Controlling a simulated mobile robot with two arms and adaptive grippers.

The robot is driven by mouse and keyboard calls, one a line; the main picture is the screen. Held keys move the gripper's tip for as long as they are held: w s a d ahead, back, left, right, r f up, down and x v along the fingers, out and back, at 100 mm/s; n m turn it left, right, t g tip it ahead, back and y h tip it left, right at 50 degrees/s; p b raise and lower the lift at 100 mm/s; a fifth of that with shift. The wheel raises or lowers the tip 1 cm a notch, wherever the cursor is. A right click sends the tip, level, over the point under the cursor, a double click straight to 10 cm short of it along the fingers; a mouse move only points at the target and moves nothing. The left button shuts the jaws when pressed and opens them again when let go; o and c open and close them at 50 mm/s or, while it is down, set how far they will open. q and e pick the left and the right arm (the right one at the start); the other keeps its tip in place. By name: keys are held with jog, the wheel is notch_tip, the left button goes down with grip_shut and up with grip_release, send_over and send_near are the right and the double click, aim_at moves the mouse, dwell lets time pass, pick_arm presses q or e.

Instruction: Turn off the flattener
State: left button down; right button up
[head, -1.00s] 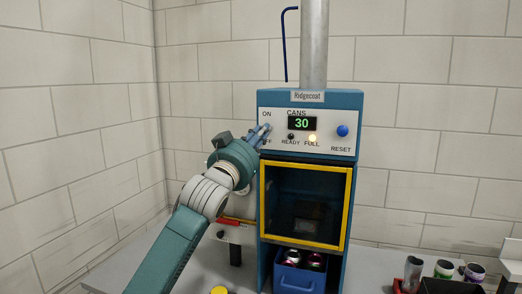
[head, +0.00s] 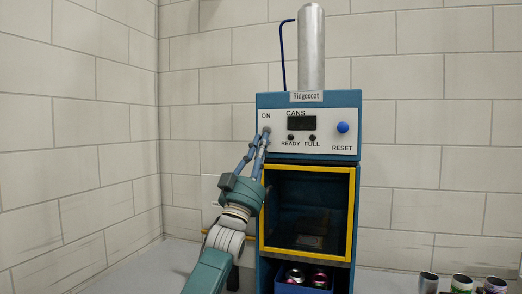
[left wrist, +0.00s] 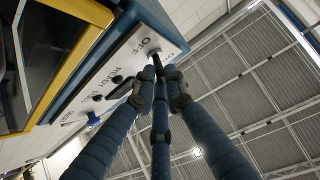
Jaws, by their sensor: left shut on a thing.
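The flattener (head: 308,97) is a blue machine labelled Ridgecoat, with a white control panel (head: 331,145). Its CANS display (head: 302,123) is dark, and the READY (head: 291,138) and FULL (head: 312,138) lamps are unlit. My left gripper (head: 264,138) reaches up to the panel's left side, shut on the ON/OFF switch below the ON label. In the left wrist view the dark switch lever (left wrist: 157,62) sits between the fingertips, beside the OFF label. In the head view the fingers hide the switch and the OFF label.
A blue RESET button (head: 343,128) is at the panel's right. Below is a yellow-framed window (head: 352,210), then a blue bin (head: 303,289) holding cans. Several cans (head: 462,284) stand at the lower right. White block walls are close behind.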

pick_arm(q)
jog(key=shift+a, duration=0.1)
dwell(0.4)
jog(key=c, duration=1.8)
grip_release()
jog(key=shift+w+a, duration=0.1)
jog(key=shift+c, duration=0.2)
jog(key=shift+f, duration=0.15)
jog(key=v, duration=1.2)
